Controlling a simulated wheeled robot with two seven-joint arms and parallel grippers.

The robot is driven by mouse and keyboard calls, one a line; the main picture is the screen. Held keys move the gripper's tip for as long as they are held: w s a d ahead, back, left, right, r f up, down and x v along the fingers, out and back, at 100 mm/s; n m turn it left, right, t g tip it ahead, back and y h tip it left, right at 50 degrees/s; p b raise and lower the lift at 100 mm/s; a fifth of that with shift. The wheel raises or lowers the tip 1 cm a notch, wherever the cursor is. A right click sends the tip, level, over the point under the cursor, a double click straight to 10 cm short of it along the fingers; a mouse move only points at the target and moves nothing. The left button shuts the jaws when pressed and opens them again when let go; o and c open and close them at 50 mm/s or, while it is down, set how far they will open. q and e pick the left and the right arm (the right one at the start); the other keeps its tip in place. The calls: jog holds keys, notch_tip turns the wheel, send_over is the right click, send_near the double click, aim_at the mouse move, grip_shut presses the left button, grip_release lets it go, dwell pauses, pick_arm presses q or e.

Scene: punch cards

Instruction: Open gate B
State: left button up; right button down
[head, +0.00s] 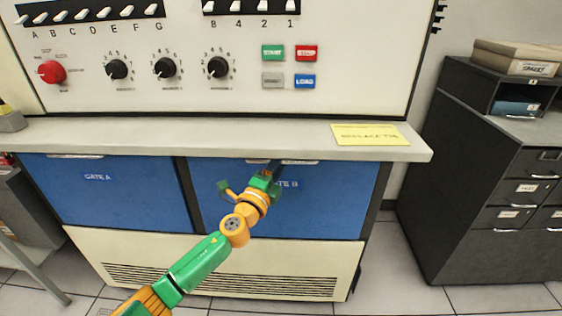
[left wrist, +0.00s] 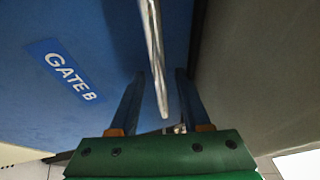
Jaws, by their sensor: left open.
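Gate B (head: 335,205) is the right blue panel under the console ledge, flush with its frame. Its label (left wrist: 70,72) shows large in the left wrist view. A thin metal handle (head: 302,162) runs along its top edge, partly hidden by my gripper in the head view. My left gripper (head: 274,167) is at the handle. In the left wrist view, the handle (left wrist: 154,55) reaches into the gap between the two open fingers (left wrist: 160,78). I cannot tell whether either finger touches it. My right gripper is in neither view.
Gate A (head: 100,192) is the blue panel to the left. The ledge (head: 225,137) overhangs both gates, with a yellow note (head: 370,134) on it. A dark cabinet (head: 470,180) stands at the right. Open tiled floor (head: 395,265) lies in between.

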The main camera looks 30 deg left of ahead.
pick_arm(q)
jog(key=shift+c, duration=0.2)
grip_shut()
dwell(1.1)
